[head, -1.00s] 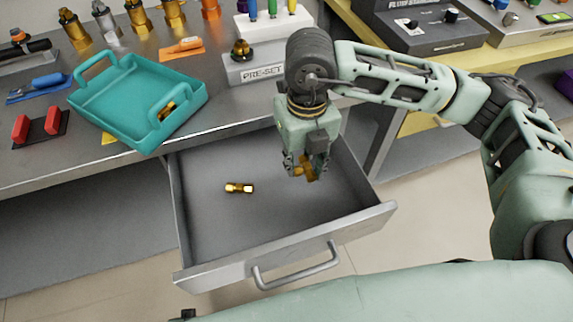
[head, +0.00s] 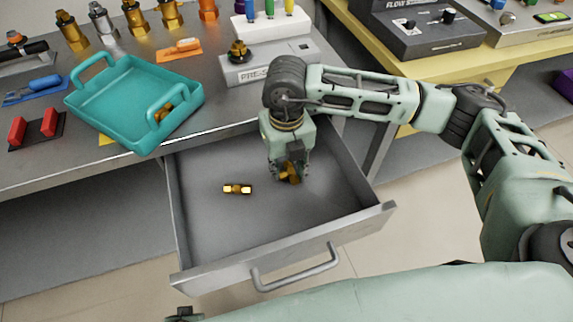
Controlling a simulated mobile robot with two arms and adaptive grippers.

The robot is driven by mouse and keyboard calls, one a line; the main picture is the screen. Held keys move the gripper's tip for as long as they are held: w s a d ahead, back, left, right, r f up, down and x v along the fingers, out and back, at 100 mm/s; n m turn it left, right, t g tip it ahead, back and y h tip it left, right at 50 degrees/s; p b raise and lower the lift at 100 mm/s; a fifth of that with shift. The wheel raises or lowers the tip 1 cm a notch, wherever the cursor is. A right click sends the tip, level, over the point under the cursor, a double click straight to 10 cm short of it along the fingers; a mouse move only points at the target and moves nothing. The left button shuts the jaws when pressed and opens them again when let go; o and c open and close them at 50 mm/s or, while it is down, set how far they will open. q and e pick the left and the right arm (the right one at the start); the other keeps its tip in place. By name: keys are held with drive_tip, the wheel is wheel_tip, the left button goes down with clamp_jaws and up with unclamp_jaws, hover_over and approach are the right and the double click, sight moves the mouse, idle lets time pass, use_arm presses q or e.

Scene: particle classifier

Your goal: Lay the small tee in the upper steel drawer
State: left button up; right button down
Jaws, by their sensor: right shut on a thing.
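The steel drawer (head: 205,233) is pulled open below the grey bench. A small brass fitting (head: 237,189) lies on the drawer floor, left of my right gripper. My right gripper (head: 289,176) points down inside the drawer opening, toward its back right part. It is shut on a brass tee (head: 291,173), which is partly hidden by the fingers. The tee is low, near the drawer floor; I cannot tell whether it touches. My left gripper is not clearly in view.
A teal tray (head: 115,100) with a brass piece (head: 163,113) inside stands on the bench above the drawer's left corner. A grey pre-set block (head: 268,66) stands behind my right arm. The drawer's front left floor is clear.

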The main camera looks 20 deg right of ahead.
sight(286, 169)
use_arm(q)
drive_tip(key=shift+s, duration=0.25)
use_arm(e)
drive_tip(key=shift+f, duration=0.1)
drive_tip(key=c, duration=1.3)
unclamp_jaws()
use_arm(q)
drive_tip(key=shift+w+r, duration=0.15)
drive_tip(key=shift+r, duration=0.1)
drive_tip(key=s+f, duration=0.1)
drive_tip(key=s+f+p, duration=0.1)
drive_tip(key=f, duration=0.1)
drive_tip(key=shift+s+a+f, duration=0.1)
drive_tip(key=shift+a+f, duration=0.05)
drive_tip(key=shift+a, duration=0.05)
use_arm(e)
wheel_tip(286, 169, up, 12)
drive_tip(key=shift+r, duration=0.15)
use_arm(q)
drive_tip(key=shift+d, duration=0.1)
